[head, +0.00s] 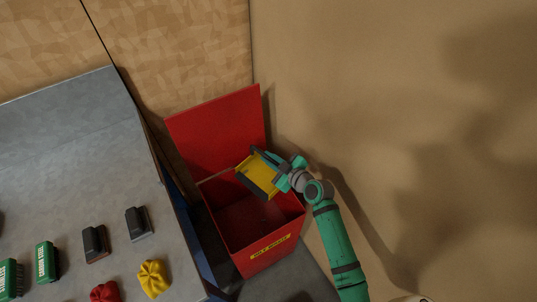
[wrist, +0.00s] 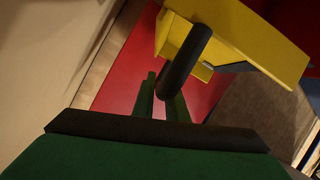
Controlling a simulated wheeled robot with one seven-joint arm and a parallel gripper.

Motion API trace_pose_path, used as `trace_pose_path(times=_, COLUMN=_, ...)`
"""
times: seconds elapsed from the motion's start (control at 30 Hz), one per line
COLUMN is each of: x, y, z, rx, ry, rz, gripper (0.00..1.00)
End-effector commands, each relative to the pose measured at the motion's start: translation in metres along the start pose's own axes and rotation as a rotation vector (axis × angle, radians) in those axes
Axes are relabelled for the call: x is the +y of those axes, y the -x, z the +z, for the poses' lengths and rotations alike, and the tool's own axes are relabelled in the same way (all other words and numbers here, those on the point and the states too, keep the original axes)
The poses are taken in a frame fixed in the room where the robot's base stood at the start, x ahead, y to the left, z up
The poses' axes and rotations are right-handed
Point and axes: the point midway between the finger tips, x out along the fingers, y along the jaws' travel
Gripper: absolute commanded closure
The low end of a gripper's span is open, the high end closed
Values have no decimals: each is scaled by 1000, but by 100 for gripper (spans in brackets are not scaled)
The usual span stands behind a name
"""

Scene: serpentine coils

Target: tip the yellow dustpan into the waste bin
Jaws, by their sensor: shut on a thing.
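The waste bin (head: 287,229) is a red box with its lid (head: 215,128) standing open at the back and a yellow label on its front. The yellow dustpan (head: 259,173) is above the bin's opening, toward its back right, and looks tilted. My gripper (head: 282,175) is shut on the dustpan at its right side. In the wrist view, the dustpan (wrist: 240,35) fills the upper right, and its black handle (wrist: 187,60) lies at the green fingers of my gripper (wrist: 162,98). I cannot see any contents in the pan.
A grey workbench (head: 90,160) stands left of the bin. On it are green boxes (head: 47,262), dark brushes or blocks (head: 138,223), a red cloth (head: 104,291) and a yellow cloth (head: 152,278). A plain tan wall (head: 400,120) is close on the right.

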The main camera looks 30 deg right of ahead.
Motion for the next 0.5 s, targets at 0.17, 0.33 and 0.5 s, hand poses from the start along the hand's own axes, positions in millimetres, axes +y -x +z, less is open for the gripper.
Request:
trace_pose_path(times=0.17, x=-12, y=0, z=1, rx=2, ry=81, rz=38, gripper=100)
trace_pose_path(times=0.33, x=-24, y=3, z=-5, rx=1, ry=213, rz=94, gripper=100)
trace_pose_path(times=0.5, x=-39, y=6, z=-12, rx=0, ry=348, rz=148, gripper=100)
